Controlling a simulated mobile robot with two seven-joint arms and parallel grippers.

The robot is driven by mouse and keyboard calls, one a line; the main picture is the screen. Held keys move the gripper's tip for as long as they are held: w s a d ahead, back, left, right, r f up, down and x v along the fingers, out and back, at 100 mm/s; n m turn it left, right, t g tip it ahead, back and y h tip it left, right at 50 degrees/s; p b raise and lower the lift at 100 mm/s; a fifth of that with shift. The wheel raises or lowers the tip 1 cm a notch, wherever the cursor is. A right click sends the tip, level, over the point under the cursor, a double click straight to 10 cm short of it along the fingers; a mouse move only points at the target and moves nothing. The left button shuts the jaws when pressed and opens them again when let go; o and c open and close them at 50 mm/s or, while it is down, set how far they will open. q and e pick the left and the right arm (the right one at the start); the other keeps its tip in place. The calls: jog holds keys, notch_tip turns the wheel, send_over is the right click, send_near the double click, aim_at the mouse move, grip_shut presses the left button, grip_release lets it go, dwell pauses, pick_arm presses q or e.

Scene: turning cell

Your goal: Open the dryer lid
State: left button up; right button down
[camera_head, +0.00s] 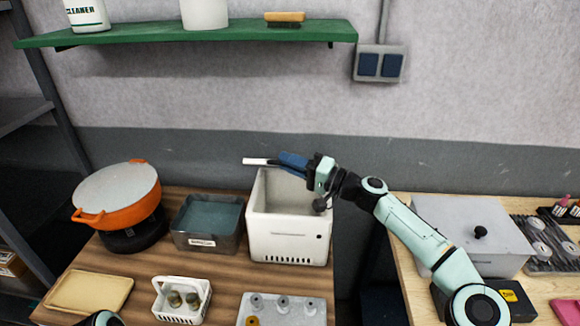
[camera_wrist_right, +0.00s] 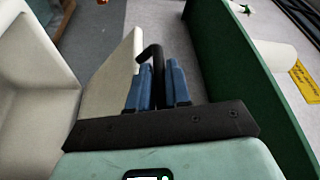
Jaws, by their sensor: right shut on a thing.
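The dryer is the white box (camera_head: 288,238) with small vents in the middle of the wooden table, and its top is open to view. My right gripper (camera_head: 292,161) is above the dryer's back part, its blue fingers pointing left. In the wrist view its fingers (camera_wrist_right: 158,88) are shut on a black hooked handle (camera_wrist_right: 154,62). A pale panel, seemingly the lid (camera_wrist_right: 112,82), stands raised beside the handle. In the head view a thin white edge (camera_head: 256,161) shows left of the fingers, perhaps the lid. My left gripper is not in view.
A grey bin (camera_head: 209,240) and an orange pot (camera_head: 118,197) stand left of the dryer. A white caddy (camera_head: 181,318) and a tray with parts (camera_head: 262,300) lie in front. The green shelf (camera_head: 190,33) is above. A lidded grey box (camera_head: 465,225) is at right.

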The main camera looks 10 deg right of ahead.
jog(key=c, duration=1.4)
grip_release()
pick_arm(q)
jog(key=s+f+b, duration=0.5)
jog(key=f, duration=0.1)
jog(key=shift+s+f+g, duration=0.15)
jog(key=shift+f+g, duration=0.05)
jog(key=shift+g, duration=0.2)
pick_arm(e)
jog(key=shift+v, duration=6.75)
